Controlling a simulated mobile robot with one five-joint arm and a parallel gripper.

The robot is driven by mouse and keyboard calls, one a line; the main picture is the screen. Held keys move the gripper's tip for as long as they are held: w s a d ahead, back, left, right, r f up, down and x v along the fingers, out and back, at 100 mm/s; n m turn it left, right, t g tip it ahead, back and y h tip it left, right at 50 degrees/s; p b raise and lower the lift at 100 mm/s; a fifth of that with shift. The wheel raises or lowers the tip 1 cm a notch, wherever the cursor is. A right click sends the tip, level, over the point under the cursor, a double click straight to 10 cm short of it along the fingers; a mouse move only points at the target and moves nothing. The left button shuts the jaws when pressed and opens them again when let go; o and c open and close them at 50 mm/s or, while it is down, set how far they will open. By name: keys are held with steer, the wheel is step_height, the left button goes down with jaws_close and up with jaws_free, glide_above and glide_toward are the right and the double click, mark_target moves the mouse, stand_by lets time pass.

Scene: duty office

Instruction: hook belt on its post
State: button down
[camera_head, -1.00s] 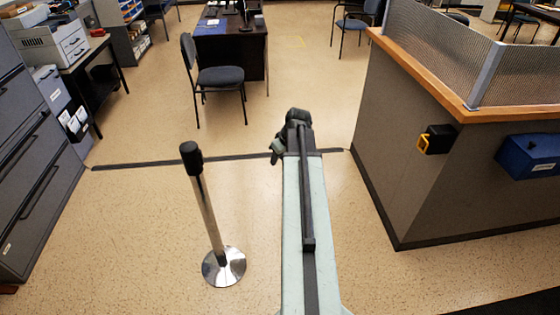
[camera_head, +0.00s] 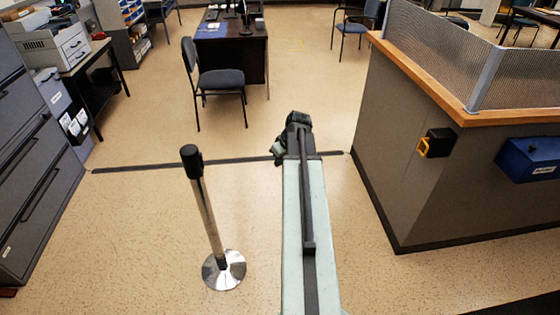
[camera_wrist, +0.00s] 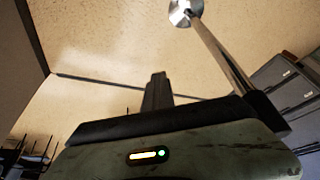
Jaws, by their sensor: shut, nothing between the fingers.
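The post (camera_head: 207,215) is a silver stanchion with a black top and a round shiny base, upright on the floor left of my arm. It also shows in the wrist view (camera_wrist: 222,52). A black belt unit (camera_head: 437,143) with a yellow-orange end is fixed to the counter's side at the right; the belt looks drawn in. My gripper (camera_head: 296,122) is at the end of my outstretched arm, between post and counter, apart from both. It is shut and empty; its fingers show as a dark shape in the wrist view (camera_wrist: 156,92).
The counter (camera_head: 400,170) with a mesh screen stands at the right, with a blue box (camera_head: 530,158) on its side. Grey cabinets (camera_head: 35,190) line the left. A chair (camera_head: 217,78) and desk (camera_head: 232,45) stand beyond a dark floor strip (camera_head: 140,166). The floor between is clear.

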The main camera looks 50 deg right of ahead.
steer(key=c, duration=2.1)
jaws_free()
steer(key=o, duration=0.6)
steer(key=p+v, duration=0.7)
steer(key=shift+s+r, duration=0.1)
steer(key=shift+r, duration=0.3)
